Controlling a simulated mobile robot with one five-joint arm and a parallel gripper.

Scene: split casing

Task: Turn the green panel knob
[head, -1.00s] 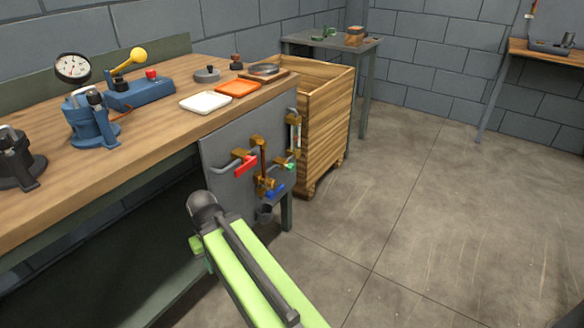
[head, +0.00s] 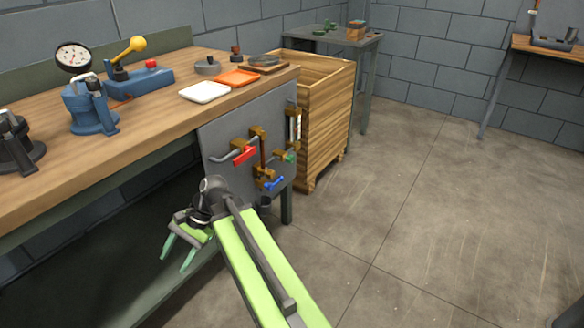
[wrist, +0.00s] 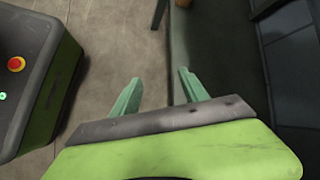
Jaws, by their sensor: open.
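The green knob (head: 289,158) is small and sits at the right side of the grey panel (head: 222,137) below the workbench edge, in the head view. My gripper (head: 174,255) is in front of and below the panel, to the left of the knob and well apart from it. Its two pale green fingers point down and are spread with nothing between them. The wrist view also shows the open fingers (wrist: 157,95) over the floor and the dark area under the bench. The knob is not in the wrist view.
The panel also carries a red handle (head: 244,155), a blue handle (head: 273,183) and brass pipes (head: 261,150). A wooden crate (head: 327,130) stands right of the panel. The workbench (head: 150,115) overhangs to the left. Open floor (head: 450,200) lies to the right.

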